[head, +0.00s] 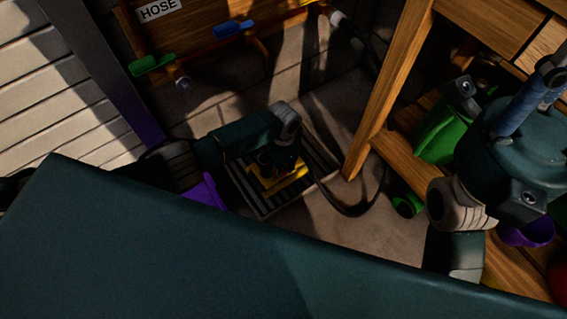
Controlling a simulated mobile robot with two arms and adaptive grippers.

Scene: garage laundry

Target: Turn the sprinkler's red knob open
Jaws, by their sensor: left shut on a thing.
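A yellow sprinkler (292,186) sits on a dark slatted floor grate (248,193) with a pale rim, near the middle of the head view. My left gripper (279,166) comes in from the left and is directly over the sprinkler. Its fingers are dark and shut on a part at the sprinkler's top. They hide that part, and no red knob shows there. I cannot tell how far the knob is turned. My right arm shows at the right, but its gripper is not in view.
A dark hose (350,211) loops on the floor right of the grate. A wooden bench (385,95) with a green container (440,133) stands to the right. Above are pipes with a green tap handle (152,64), a blue one (233,29) and a HOSE sign (160,10).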

